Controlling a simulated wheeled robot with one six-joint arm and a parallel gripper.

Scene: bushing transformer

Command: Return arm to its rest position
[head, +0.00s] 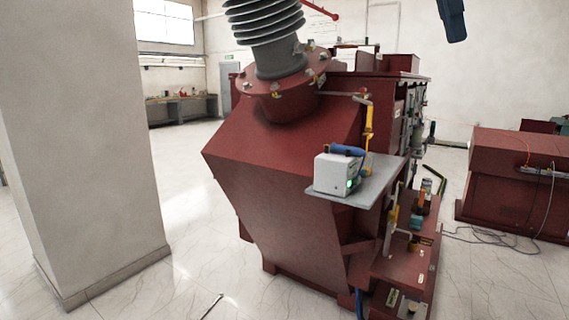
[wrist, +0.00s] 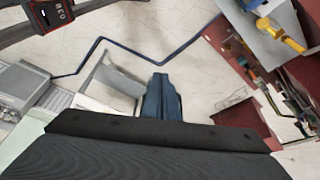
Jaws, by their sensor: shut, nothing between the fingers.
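My gripper (wrist: 161,98) shows in the wrist view as two dark blue fingers pressed together, with nothing between them. It points out over the pale tiled floor and touches nothing that I can see. In the head view, a dark blue part at the top right edge (head: 453,20) looks like the end of my gripper, high in the air and right of the maroon transformer (head: 285,205). The rest of the arm is out of the head view. The transformer carries a grey ribbed bushing (head: 266,30) on its sloped top.
A grey shelf (head: 345,193) on the transformer holds a white box (head: 335,174) with a blue item on top. A maroon cabinet (head: 510,190) stands right, with cables on the floor. A thick pillar (head: 85,140) stands left. The wrist view shows a red-black device (wrist: 50,14) at top left.

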